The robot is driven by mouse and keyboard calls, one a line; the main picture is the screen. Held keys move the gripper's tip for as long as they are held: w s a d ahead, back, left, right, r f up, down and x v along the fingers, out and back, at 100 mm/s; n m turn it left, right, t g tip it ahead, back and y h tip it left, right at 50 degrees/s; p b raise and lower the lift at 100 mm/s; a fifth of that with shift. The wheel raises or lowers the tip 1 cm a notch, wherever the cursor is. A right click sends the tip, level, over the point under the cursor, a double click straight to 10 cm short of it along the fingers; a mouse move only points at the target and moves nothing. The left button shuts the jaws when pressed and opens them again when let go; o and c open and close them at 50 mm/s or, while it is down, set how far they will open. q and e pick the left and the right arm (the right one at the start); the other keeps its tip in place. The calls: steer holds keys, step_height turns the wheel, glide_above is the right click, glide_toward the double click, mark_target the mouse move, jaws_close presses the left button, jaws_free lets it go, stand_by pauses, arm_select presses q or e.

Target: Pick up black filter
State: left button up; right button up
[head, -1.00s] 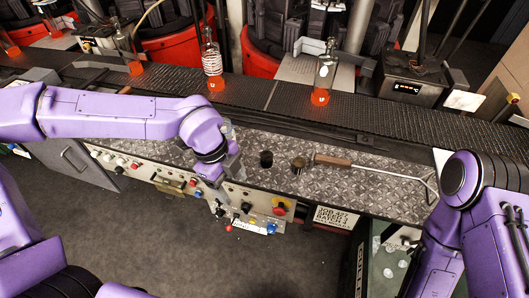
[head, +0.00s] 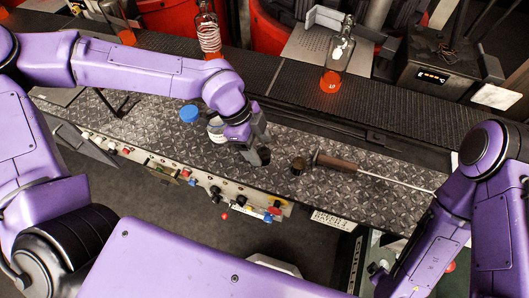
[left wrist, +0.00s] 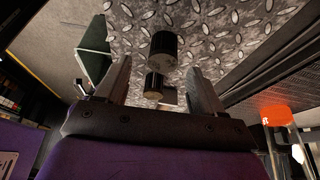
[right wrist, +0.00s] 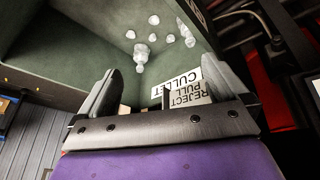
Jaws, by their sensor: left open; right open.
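The black filter (head: 264,155) is a short dark cylinder on the diamond-plate shelf, right by the fingers of my left gripper (head: 255,150). In the left wrist view the black filter (left wrist: 164,48) appears upright, roughly in line with the gap between the open fingers (left wrist: 160,75), with no visible grip on it. A similar dark cylinder with a brownish top (head: 298,166) stands just to its right; it also shows in the left wrist view (left wrist: 154,85). My right gripper (right wrist: 165,90) is open and empty, away from the filter, over a green-walled bin.
A wooden-handled metal tool (head: 340,163) lies right of the cylinders. Behind runs a dark conveyor (head: 290,100) with orange-based glass bottles (head: 331,78). The green bin (right wrist: 110,35) holds several clear glass pieces.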

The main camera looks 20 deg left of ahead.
mark_target(263, 152)
arm_select(q)
steer(key=x, duration=0.4)
steer(key=shift+w+f+p, duration=0.2)
steer(key=shift+p, duration=0.2)
steer(key=shift+a, duration=0.1)
steer(key=c, duration=1.3)
steer(key=shift+o, duration=0.2)
